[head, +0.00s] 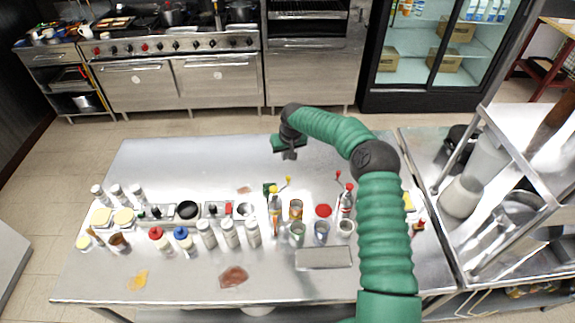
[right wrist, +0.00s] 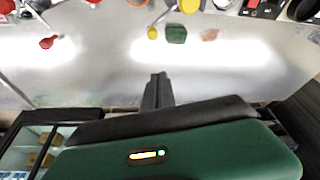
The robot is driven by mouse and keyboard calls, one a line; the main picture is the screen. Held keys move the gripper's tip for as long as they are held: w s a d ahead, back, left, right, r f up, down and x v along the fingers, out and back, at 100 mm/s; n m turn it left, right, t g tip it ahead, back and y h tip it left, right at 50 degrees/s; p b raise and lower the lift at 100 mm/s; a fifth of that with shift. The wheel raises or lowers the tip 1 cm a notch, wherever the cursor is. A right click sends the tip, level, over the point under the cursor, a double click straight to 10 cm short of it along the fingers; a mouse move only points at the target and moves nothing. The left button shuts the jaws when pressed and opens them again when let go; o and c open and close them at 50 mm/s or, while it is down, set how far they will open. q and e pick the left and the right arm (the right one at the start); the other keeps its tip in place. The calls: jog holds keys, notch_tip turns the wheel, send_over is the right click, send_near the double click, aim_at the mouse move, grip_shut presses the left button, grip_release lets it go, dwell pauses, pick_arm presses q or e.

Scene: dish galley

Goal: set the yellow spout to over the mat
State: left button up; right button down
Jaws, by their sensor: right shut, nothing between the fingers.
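No mat is clearly recognizable; a small dark green piece (head: 267,187) and a flat tan patch (head: 244,189) lie left of the spout, and I cannot tell whether either is the mat. My right gripper (head: 290,154) is shut and empty, beyond the spout on the table's far side, apart from it. My left gripper is not in view.
A row of shakers and bottles (head: 229,233) fills the middle of the steel table (head: 190,158). The table's far strip is clear. A shelf rack (head: 487,205) stands at right.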

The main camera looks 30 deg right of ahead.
notch_tip(320, 180, down, 7)
jog(key=s+p, duration=0.1)
jog(key=p, duration=0.4)
jog(key=shift+s+a+p, duration=0.2)
jog(key=shift+a+p, duration=0.1)
jog(key=shift+a, duration=0.1)
